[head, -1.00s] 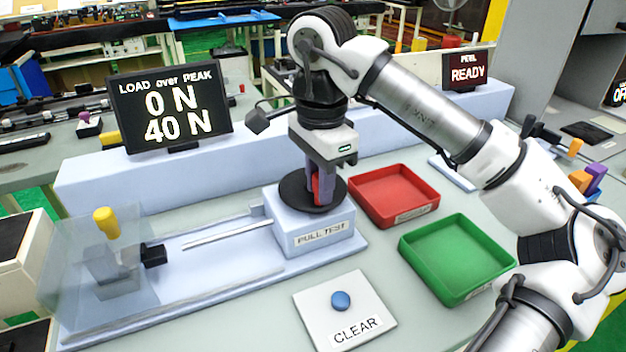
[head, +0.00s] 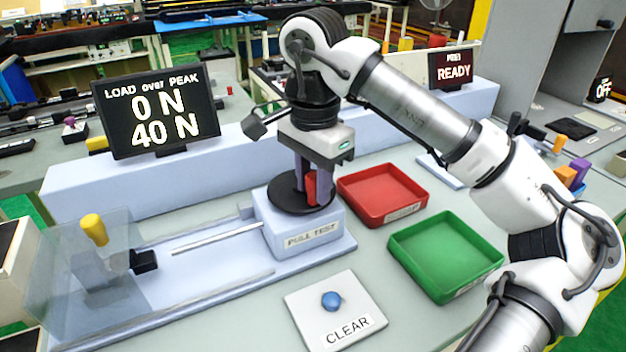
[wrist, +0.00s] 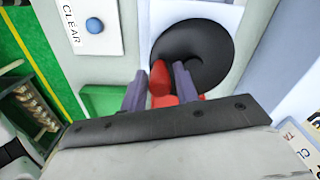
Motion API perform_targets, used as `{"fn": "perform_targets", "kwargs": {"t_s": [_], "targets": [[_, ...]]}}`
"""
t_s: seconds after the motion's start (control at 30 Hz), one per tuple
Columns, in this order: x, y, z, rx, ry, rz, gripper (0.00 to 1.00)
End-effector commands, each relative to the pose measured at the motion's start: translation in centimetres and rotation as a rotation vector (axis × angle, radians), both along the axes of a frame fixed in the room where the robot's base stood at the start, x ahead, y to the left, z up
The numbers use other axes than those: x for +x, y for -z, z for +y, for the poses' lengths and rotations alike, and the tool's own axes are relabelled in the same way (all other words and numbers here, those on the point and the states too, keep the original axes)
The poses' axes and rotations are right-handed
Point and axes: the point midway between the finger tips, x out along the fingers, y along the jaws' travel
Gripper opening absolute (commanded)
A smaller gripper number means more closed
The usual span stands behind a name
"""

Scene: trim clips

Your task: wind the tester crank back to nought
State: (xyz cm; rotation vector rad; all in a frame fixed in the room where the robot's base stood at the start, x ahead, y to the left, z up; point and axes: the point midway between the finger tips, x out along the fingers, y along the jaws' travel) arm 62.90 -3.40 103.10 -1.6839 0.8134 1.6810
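The tester is a pale blue block labelled PULL TEST (head: 312,237) with a round black crank disc (head: 283,198) on top. A red crank handle (head: 311,187) stands upright near the disc's right side. My gripper (head: 312,192) points down over the disc, its purple fingers on either side of the handle. The wrist view shows the red handle (wrist: 160,80) between the two fingertips, closely flanked, with the black disc (wrist: 205,50) beyond. The load display (head: 158,115) reads load 0 N and peak 40 N.
A red tray (head: 420,209) and a green tray (head: 478,275) lie right of the tester. A CLEAR plate with a blue button (head: 331,301) is in front. A clear guard (head: 60,275) and a yellow-topped clamp (head: 94,229) stand left. A panel (head: 455,70) reads READY.

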Motion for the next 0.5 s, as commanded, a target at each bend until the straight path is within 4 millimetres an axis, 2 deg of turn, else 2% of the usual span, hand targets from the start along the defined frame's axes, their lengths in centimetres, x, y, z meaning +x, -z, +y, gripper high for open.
{"fn": "perform_targets", "kwargs": {"t_s": [0.03, 0.1, 0.37, 0.5], "targets": [[-0.01, 0.00, 0.00, 0.000, 0.000, 0.000, 0.37], [-0.02, 0.01, 0.01, -0.001, 0.000, 0.001, 0.43], [-0.03, -0.01, 0.03, -0.001, 0.000, 0.001, 0.43], [-0.02, -0.91, 0.00, -0.003, 0.001, 0.000, 0.43]]}}
